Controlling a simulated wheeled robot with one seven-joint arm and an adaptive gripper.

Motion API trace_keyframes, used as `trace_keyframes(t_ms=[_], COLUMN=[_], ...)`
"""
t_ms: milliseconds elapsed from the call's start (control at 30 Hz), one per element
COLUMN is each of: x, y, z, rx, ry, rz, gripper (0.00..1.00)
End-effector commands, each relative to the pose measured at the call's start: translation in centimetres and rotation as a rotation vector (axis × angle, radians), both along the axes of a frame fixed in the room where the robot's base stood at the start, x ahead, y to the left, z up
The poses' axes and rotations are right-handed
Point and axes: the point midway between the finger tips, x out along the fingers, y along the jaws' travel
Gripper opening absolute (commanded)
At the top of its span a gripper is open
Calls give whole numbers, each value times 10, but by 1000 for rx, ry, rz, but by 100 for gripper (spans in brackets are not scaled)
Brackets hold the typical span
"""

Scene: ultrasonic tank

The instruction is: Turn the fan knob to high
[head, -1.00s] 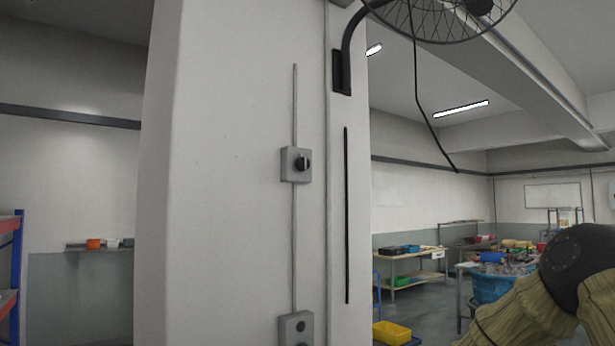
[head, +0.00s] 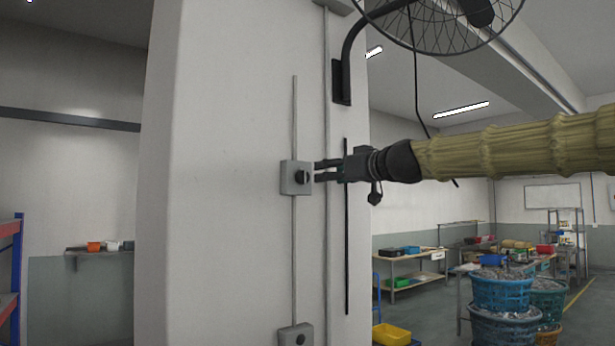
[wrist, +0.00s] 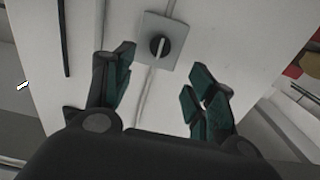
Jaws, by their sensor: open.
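The fan knob (head: 301,177) is a round black knob on a small grey box (head: 287,178) fixed to the white pillar. In the wrist view the knob (wrist: 158,46) shows a pale pointer line, and its grey plate lies ahead of the fingers, between their lines. My gripper (head: 318,171) is open, just right of the knob in the head view, with its fingers pointing at it. In the wrist view my gripper (wrist: 157,72) has its two dark green-tipped fingers spread, apart from the knob. The caged fan (head: 440,20) hangs from a black bracket above.
A second grey box (head: 295,336) sits lower on the pillar (head: 225,200). Thin conduit runs between the boxes. A black cord hangs below the fan. Blue baskets (head: 500,290), tables and a yellow bin (head: 392,334) stand behind at right.

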Motion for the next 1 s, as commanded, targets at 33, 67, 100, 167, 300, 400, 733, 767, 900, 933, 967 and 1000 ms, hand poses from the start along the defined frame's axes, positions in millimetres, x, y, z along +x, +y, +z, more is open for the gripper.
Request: trace_keyframes(t_ms=[33,67,100,167,300,400,733,767,900,933,967,1000], x=[1,1,3,8,22,32,67,69,79,81,82,83], y=[0,1,3,6,16,24,49,51,58,59,60,61], z=[4,5,6,6,6,7,6,6,5,5,4,4], rx=[1,2,2,2,2,2,1,2,2,2,3,3], ry=[-3,-4,-4,-2,-1,-2,-2,-1,-2,-2,-2,-2], rz=[1,2,2,2,2,2,2,2,2,2,1,1], gripper=[56,56,56,56,56,56,56,56,56,56,56,56])
